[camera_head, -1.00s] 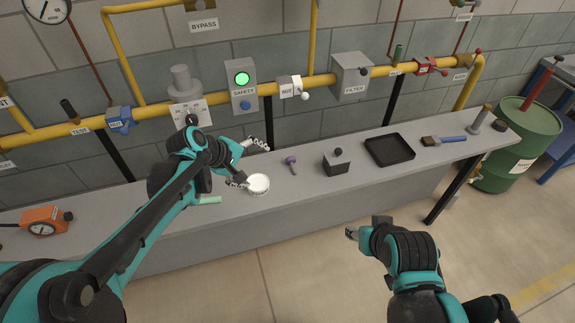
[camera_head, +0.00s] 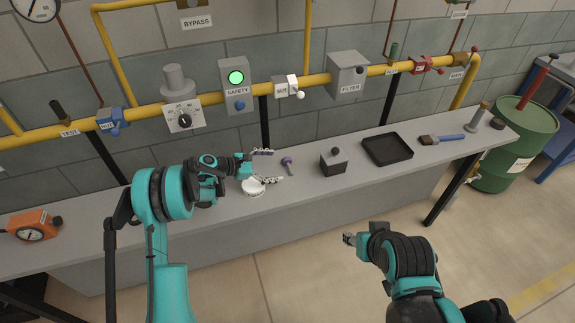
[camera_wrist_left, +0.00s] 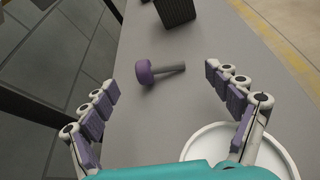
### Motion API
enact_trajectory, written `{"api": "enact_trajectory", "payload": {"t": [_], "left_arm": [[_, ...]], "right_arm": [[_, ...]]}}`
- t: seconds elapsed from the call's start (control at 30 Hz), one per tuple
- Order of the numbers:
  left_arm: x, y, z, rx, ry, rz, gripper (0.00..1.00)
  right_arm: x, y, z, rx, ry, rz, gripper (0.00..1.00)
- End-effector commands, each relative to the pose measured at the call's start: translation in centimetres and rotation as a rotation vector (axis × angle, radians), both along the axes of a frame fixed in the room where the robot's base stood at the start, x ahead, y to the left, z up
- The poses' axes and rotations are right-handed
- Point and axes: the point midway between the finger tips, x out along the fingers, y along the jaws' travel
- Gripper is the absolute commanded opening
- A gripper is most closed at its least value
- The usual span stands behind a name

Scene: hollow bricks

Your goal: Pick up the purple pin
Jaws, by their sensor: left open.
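The purple pin (camera_head: 288,163) lies on the grey bench, with a round purple head and a thin grey shaft. In the left wrist view the pin (camera_wrist_left: 150,71) lies on its side, its shaft pointing right, ahead of the fingertips. My left gripper (camera_head: 272,166) is open and low over the bench, just left of the pin. In the left wrist view the open fingers (camera_wrist_left: 162,82) have nothing between them, and the pin is beyond them. My right gripper (camera_head: 349,239) is in front of the bench, away from the pin; its jaws are too small to read.
A white round dish (camera_head: 253,187) sits beneath my left gripper, close to one finger. A dark block with a knob (camera_head: 333,164) stands right of the pin. Further right are a black tray (camera_head: 387,150) and a brush (camera_head: 445,139). Pipes and valves line the wall behind.

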Motion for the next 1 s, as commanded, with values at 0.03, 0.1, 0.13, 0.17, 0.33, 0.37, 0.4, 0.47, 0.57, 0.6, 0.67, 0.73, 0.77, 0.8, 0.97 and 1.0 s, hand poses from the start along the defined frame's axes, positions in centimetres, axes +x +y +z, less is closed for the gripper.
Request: {"api": "enact_trajectory", "payload": {"t": [0.03,0.1,0.13,0.17,0.33,0.37,0.4,0.47,0.57,0.6,0.67,0.73,0.77,0.8,0.97,1.0], "left_arm": [[0.1,-0.4,-0.3,0.0,0.0,-0.001,0.89],[0.4,-0.9,-0.6,0.001,0.0,-0.002,0.89],[0.5,-1.3,-0.8,0.002,-0.001,-0.002,0.89],[0.7,-1.6,-1.0,0.002,-0.001,-0.002,0.89],[1.7,-3.8,-1.9,0.003,-0.001,-0.001,0.89],[1.8,-4.1,-2.0,0.003,-0.001,-0.001,0.89],[1.9,-4.4,-2.0,0.003,-0.001,-0.001,0.89],[2.0,-4.5,-2.0,0.003,-0.001,0.0,0.89],[2.0,-4.4,-1.9,0.003,-0.001,0.0,0.89],[2.0,-4.4,-1.9,0.003,-0.001,0.0,0.89],[2.0,-4.4,-1.9,0.003,-0.001,0.0,0.76],[2.0,-4.4,-1.9,0.003,-0.001,0.0,0.57],[2.0,-4.4,-1.9,0.003,-0.001,0.0,0.49],[2.0,-4.4,-1.9,0.003,-0.001,0.0,0.39],[2.0,-4.4,-1.9,0.003,-0.001,0.0,0.35],[2.0,-4.4,-1.9,0.003,-0.001,0.0,0.35]], "right_arm": [[0.0,0.0,-0.3,0.0,0.0,0.0,0.46],[0.0,0.0,-0.7,0.0,0.0,0.0,0.46],[0.0,0.0,-0.9,0.0,0.0,0.0,0.46],[0.0,0.0,-1.1,0.0,0.0,0.0,0.46],[0.0,0.0,-2.3,0.0,0.0,0.0,0.46],[0.0,0.0,-2.3,0.0,0.0,0.0,0.46],[0.0,0.0,-2.4,0.0,0.0,0.0,0.46],[0.0,0.0,-2.3,0.0,0.0,0.0,0.46],[0.0,0.0,-2.2,0.0,0.0,0.0,0.46],[0.0,0.0,-2.2,0.0,0.0,0.0,0.46],[0.0,0.0,-2.2,0.0,0.0,0.0,0.46],[0.0,0.0,-2.2,0.0,0.0,0.0,0.46],[0.0,0.0,-2.2,0.0,0.0,0.0,0.46],[0.0,0.0,-2.2,0.0,0.0,0.0,0.46],[0.0,0.0,-2.2,0.0,0.0,0.0,0.46],[0.0,0.0,-2.2,0.0,0.0,0.0,0.46]]}}
